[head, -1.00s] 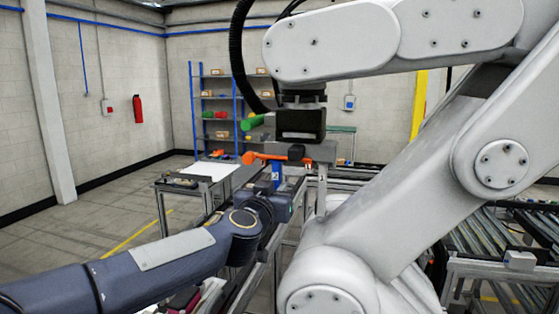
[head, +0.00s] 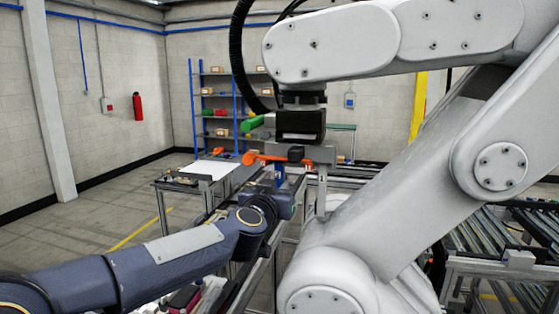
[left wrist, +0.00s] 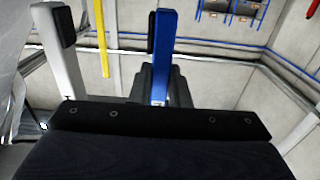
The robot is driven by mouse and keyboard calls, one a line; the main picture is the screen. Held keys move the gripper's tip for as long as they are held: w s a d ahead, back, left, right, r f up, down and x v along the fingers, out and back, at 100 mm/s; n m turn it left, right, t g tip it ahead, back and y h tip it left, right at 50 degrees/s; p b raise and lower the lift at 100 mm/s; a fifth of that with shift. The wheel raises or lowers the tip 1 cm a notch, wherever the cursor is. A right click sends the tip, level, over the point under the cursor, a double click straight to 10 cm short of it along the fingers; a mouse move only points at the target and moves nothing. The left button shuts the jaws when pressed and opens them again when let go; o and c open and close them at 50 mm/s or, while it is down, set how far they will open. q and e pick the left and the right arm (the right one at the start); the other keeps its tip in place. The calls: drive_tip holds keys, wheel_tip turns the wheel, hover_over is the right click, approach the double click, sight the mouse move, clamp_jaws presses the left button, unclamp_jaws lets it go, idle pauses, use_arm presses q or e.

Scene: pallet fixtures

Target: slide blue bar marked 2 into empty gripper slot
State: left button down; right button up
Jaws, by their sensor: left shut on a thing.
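The blue bar (head: 279,177) stands upright in my left gripper (head: 281,190), which is shut on it. It is below the grey head of a large white arm (head: 375,215). In the left wrist view the blue bar (left wrist: 161,60) rises from dark jaws (left wrist: 154,82) and has a black pad on its left side. A pale finger (head: 322,182) hangs from the right part of the grey head (head: 318,150). It also shows in the left wrist view (left wrist: 58,60), left of the bar and apart from it. The empty slot is not clearly seen. My right gripper is not in view.
An orange lever (head: 270,158) and a green lever (head: 252,123) stick out left from the head. A table with a white sheet (head: 205,169) stands behind. A blue shelf rack (head: 205,95) is at the back. A roller conveyor (head: 510,235) is at right.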

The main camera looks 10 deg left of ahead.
use_arm(q)
drive_tip(key=c, duration=1.3)
unclamp_jaws()
drive_tip(key=s, duration=0.7)
drive_tip(key=shift+s+a+b, duration=0.15)
drive_tip(key=shift+s+b, duration=0.2)
drive_tip(key=shift+s, duration=0.05)
drive_tip(key=s+a+f+n+g+h, duration=0.1)
drive_tip(key=s+f+g, duration=0.5)
drive_tip(key=s+f, duration=0.7)
drive_tip(key=s+a+f+n+g+h, duration=0.1)
drive_tip(key=s+f+g, duration=0.5)
drive_tip(key=s+f, duration=0.7)
drive_tip(key=s+a+h, duration=0.1)
drive_tip(key=s, duration=0.5)
drive_tip(key=shift+a+f+b, duration=0.25)
drive_tip(key=shift+f+b, duration=0.05)
drive_tip(key=shift+f, duration=0.1)
